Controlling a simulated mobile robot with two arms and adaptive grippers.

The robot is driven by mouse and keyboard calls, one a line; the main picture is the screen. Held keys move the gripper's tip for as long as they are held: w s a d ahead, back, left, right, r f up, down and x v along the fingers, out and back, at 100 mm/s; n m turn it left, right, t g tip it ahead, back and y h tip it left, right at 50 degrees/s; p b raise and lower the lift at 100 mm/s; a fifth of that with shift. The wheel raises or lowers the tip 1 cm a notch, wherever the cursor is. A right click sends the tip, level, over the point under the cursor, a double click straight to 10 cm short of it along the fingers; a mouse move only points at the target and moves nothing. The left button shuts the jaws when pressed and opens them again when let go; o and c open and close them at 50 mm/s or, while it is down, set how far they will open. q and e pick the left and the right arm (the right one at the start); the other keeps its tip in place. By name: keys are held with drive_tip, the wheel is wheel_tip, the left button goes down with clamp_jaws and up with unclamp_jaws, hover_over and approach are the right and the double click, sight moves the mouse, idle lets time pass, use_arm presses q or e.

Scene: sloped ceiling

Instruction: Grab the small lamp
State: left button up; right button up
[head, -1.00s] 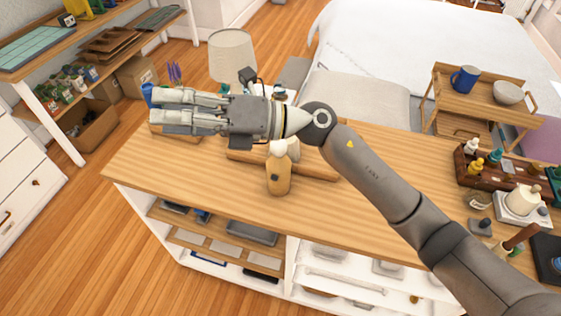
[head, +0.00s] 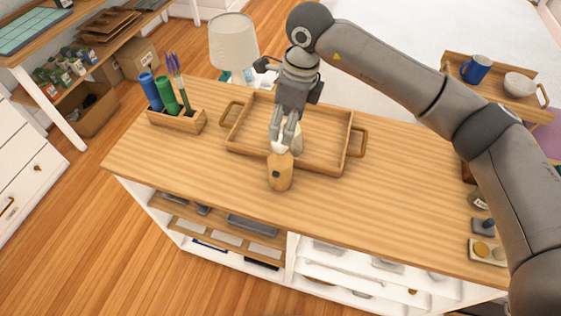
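A lamp with a beige drum shade (head: 233,41) stands at the back left, beyond the far edge of the wooden counter. A small tan object with a dark spot (head: 280,175) and a pale top stands at the tray's front edge; I cannot tell whether it is a lamp. My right gripper (head: 283,146) points down just above it, its fingers at the pale top. The fingers overlap that top, so whether they grip it is unclear. A white object (head: 298,138) stands just behind the fingers, partly hidden. My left gripper is not in view.
A wooden tray (head: 240,150) with handles lies on the counter (head: 400,200). A wooden holder (head: 190,125) with blue and green tubes stands to its left. A side table with a blue mug (head: 476,69) and white bowl (head: 519,85) is at the right. The counter's right-centre is clear.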

sight(281, 136)
drive_tip(key=shift+a+f, duration=0.15)
drive_tip(key=shift+f, duration=0.55)
drive_tip(key=shift+w+f+p, duration=0.1)
drive_tip(key=shift+f+p, duration=0.15)
drive_tip(key=shift+p, duration=0.25)
drive_tip(key=f+p, duration=0.1)
drive_tip(key=f, duration=0.1)
drive_tip(key=a+f+p, duration=0.1)
drive_tip(key=shift+w+f+p, duration=0.15)
drive_tip(key=shift+f+p, duration=0.2)
drive_tip(key=shift+f, duration=0.05)
drive_tip(key=shift+w+f, duration=0.1)
drive_tip(key=shift+f, duration=0.3)
drive_tip(key=shift+c, duration=0.4)
drive_tip(key=shift+r, duration=0.1)
clamp_jaws()
